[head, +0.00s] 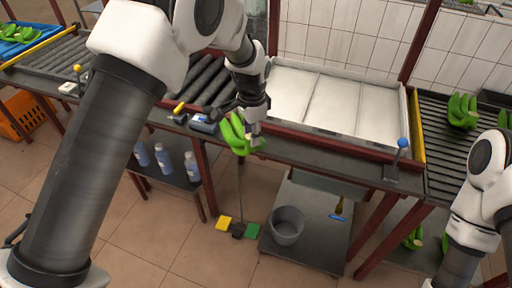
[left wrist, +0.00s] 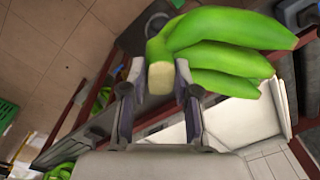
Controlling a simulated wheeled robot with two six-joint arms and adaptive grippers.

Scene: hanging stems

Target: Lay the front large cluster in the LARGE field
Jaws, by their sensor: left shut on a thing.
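My left gripper (head: 252,138) is shut on the crown of a green banana cluster (head: 235,134), in front of the bench edge. In the left wrist view, the fingers (left wrist: 160,80) are on both sides of the pale cut crown, and the bananas of the cluster (left wrist: 225,45) point away to the right. A pale tray (head: 338,98) divided into three parts lies to the right of the gripper. I can read no label, so I cannot tell which part is the LARGE field. My right arm shows at the right edge; its gripper is out of view.
Another green cluster (head: 462,111) is on the rollers (head: 438,150) at right. A blue-knobbed lever (head: 402,144) stands at the bench's front right. Bottles (head: 163,158) and a grey bucket (head: 287,226) are below. A blue crate (head: 18,42) with bananas is far left.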

